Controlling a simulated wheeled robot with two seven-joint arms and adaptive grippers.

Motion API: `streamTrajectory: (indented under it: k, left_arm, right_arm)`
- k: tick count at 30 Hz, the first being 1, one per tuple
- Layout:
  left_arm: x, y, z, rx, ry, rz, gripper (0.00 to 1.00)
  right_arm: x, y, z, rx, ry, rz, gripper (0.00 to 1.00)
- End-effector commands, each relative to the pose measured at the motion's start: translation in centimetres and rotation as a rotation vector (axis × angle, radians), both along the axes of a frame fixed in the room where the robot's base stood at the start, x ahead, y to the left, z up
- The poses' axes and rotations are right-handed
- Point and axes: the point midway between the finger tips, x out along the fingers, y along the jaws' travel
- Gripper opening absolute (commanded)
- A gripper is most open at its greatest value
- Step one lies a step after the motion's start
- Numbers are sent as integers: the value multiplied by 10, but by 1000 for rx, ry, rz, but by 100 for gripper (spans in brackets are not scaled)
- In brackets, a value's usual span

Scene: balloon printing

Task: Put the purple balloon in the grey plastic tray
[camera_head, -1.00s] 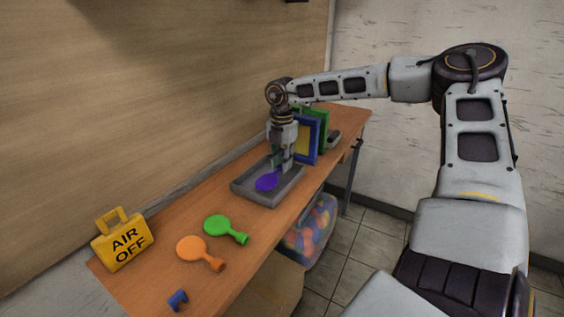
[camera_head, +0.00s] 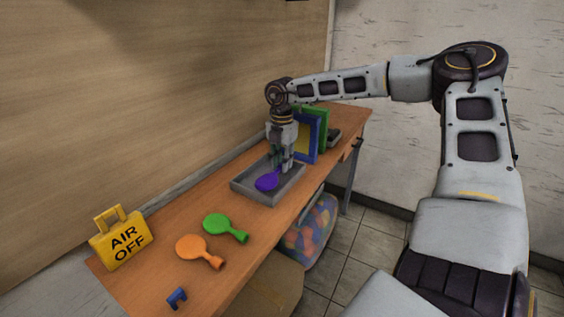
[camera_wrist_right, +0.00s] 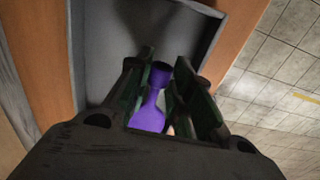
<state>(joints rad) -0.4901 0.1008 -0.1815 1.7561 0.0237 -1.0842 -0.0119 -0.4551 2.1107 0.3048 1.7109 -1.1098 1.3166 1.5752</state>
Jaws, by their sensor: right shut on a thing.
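The purple balloon (camera_head: 266,182) lies within the grey plastic tray (camera_head: 253,197), its round part toward the front left. My right gripper (camera_head: 281,168) points down into the tray and is shut on the purple balloon's neck. In the right wrist view the balloon (camera_wrist_right: 150,112) shows between the dark green fingers of my right gripper (camera_wrist_right: 172,88), with the tray (camera_wrist_right: 108,45) beneath. Whether the balloon touches the tray floor is hard to tell. My left gripper is not in view.
A green balloon (camera_head: 222,226) and an orange balloon (camera_head: 194,247) lie on the wooden table (camera_head: 160,227). A yellow "AIR OFF" block (camera_head: 122,246) and a small blue piece (camera_head: 176,298) are near its left end. Blue and green frames (camera_head: 309,140) stand behind the tray.

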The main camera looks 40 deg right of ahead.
Motion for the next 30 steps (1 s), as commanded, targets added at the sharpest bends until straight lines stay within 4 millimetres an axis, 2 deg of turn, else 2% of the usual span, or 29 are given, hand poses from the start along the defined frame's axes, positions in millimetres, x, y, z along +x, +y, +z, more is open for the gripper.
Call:
streamTrajectory:
  k: [7, 8, 13, 30]
  left_arm:
    - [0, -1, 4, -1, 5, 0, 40]
    - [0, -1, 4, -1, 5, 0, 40]
    - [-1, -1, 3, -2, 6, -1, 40]
    - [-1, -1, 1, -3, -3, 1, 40]
  right_arm:
    - [0, 0, -1, 0, 0, 0, 3]
    - [0, 0, -1, 0, 0, 0, 23]
    - [0, 0, -1, 0, 0, 0, 44]
    - [0, 0, 2, 0, 0, 0, 44]
